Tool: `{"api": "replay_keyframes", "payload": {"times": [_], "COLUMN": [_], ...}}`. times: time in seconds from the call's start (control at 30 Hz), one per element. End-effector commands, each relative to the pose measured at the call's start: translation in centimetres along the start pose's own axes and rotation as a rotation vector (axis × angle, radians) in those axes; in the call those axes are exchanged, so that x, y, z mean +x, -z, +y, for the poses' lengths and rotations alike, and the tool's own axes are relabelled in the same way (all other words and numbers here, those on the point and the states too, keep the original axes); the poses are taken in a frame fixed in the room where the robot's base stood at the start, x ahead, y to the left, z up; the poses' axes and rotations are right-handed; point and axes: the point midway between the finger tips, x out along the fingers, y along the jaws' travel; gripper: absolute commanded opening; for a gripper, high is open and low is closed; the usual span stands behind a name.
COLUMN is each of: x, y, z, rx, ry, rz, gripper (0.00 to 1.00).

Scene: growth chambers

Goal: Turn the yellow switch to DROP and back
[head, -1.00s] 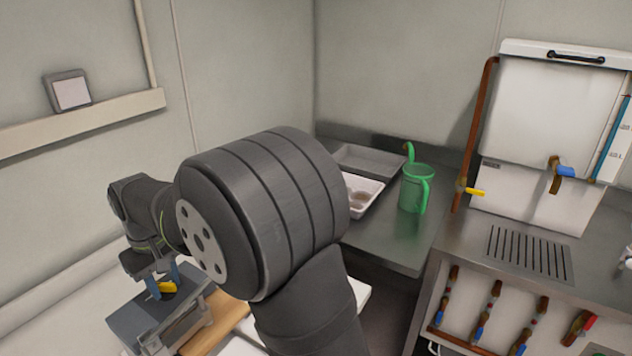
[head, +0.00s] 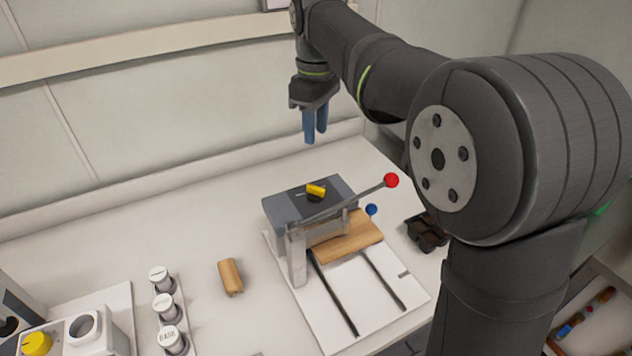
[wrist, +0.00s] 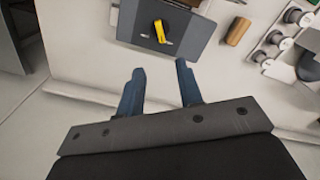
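The yellow switch (head: 316,190) sits on the dark top of a grey box (head: 283,207) on the white bench. Its handle lies roughly left to right in the head view; no DROP label is readable. It also shows at the top of the wrist view (wrist: 161,33), where its handle points roughly towards my gripper. My gripper (head: 315,138) has blue fingers pointing down, above and behind the box and clear of the switch. In the wrist view its fingers (wrist: 156,76) stand apart with nothing between them.
A lever with a red knob (head: 391,180) rises across the box's front right. A wooden block (head: 348,238) lies before the box. A small wooden piece (head: 230,277) and several white-capped jars (head: 163,302) stand to the left. The bench behind the box is clear.

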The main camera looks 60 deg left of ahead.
Motion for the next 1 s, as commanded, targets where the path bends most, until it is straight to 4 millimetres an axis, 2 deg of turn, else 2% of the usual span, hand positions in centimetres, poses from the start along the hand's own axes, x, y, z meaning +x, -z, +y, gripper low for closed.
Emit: {"api": "replay_keyframes", "payload": {"times": [0.4, 0.6, 0.8, 1.0], "x": [9.3, 12.9, 14.7, 15.0], "y": [-0.1, 0.0, 0.0, 0.0], "z": [-0.1, -0.1, 0.0, 0.0], "rx": [0.002, 0.002, 0.002, 0.002], "ry": [0.003, 0.002, 0.001, 0.000], "rz": [-0.003, -0.002, 0.000, 0.000], "gripper": [0.33, 0.33, 0.33, 0.33]}}
